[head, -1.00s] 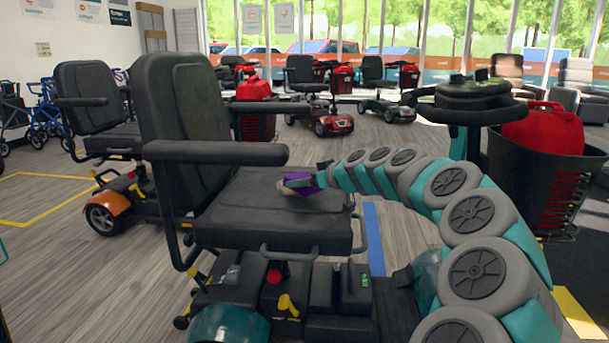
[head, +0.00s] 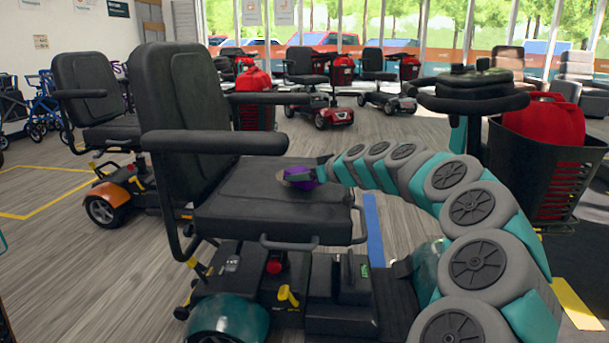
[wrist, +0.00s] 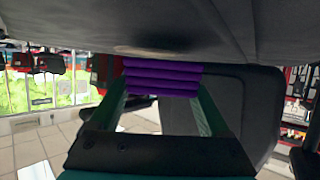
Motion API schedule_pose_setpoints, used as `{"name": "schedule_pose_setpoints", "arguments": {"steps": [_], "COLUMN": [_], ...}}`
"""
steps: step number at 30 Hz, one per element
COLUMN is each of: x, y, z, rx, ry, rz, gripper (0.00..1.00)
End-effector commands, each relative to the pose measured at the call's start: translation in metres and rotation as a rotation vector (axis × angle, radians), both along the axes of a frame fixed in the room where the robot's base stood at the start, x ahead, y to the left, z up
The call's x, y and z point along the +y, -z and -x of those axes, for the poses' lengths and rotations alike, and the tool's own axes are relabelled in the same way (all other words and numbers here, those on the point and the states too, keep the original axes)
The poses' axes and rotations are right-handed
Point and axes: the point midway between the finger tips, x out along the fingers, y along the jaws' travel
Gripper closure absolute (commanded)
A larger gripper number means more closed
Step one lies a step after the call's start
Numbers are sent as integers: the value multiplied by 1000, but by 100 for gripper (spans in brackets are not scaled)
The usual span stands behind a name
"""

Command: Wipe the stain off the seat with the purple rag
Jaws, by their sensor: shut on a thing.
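The black seat (head: 255,212) of the nearest scooter is in the middle of the head view and fills the top of the upside-down wrist view (wrist: 230,25). My gripper (head: 308,175) is over the seat's far right part. It is shut on the folded purple rag (wrist: 162,78), which also shows as a small purple patch in the head view (head: 303,184). The rag is at the seat surface; whether it presses on it I cannot tell. A brownish stain (wrist: 150,50) shows on the seat right beside the rag in the wrist view.
The scooter's black armrest (head: 215,142) and backrest (head: 190,90) stand left of my gripper. Its tiller (head: 475,95) and a black basket with a red container (head: 545,125) stand at the right. Another scooter (head: 95,110) stands behind at the left.

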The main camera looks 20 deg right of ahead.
Motion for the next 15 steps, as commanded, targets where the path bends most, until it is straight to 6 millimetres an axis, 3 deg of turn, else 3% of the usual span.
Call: {"name": "schedule_pose_setpoints", "arguments": {"steps": [15], "x": [-1], "y": [7], "z": [-2], "rx": [1], "ry": [-1], "rz": [0], "gripper": [73]}}
